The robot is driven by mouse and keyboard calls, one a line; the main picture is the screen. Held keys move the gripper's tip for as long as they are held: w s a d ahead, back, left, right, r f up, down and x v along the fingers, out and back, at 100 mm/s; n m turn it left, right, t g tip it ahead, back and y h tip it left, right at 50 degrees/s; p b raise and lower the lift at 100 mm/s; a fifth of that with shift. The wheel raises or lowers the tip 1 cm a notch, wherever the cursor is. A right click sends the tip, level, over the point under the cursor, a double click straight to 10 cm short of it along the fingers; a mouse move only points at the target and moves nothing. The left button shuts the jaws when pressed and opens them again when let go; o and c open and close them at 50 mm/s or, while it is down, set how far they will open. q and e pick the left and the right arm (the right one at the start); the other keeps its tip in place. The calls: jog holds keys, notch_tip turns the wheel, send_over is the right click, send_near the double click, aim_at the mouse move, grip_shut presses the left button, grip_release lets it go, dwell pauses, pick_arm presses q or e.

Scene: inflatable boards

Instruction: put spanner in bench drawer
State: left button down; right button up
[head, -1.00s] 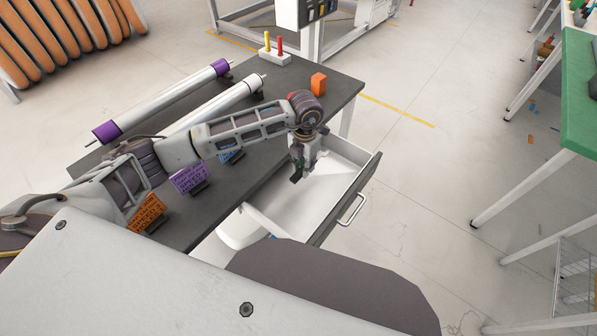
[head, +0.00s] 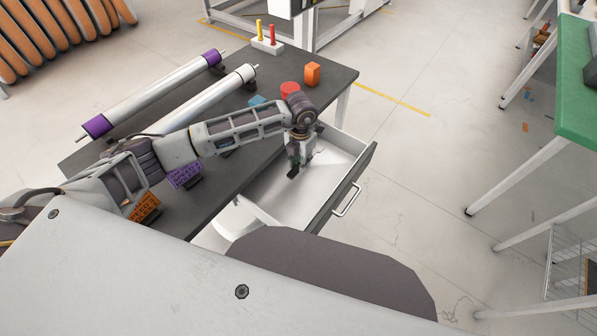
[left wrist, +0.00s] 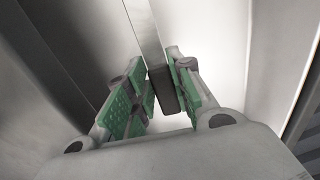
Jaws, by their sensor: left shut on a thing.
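My left gripper (head: 295,168) hangs pointing down over the open bench drawer (head: 345,187), inside its outline. It is shut on a narrow bar with a pale metal shaft and a dark end, which I take to be the spanner (left wrist: 163,90). In the left wrist view the bar stands between the green finger pads (left wrist: 157,62), with the drawer's white inside behind it. In the head view only a small dark end of it shows at the fingertips. I cannot tell whether it touches the drawer floor. My right gripper is not in view.
A green-topped table (head: 577,110) stands at far right.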

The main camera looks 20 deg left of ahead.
aim_at(300, 177)
pick_arm(q)
jog(key=shift+f, duration=1.2)
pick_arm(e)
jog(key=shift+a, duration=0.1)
pick_arm(q)
jog(key=shift+f, duration=1.85)
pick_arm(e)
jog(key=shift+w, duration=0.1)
pick_arm(q)
jog(key=shift+f, duration=0.1)
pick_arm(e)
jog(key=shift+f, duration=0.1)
pick_arm(q)
jog(key=c, duration=1.7)
grip_release()
jog(key=o, duration=0.4)
jog(key=shift+o, duration=0.2)
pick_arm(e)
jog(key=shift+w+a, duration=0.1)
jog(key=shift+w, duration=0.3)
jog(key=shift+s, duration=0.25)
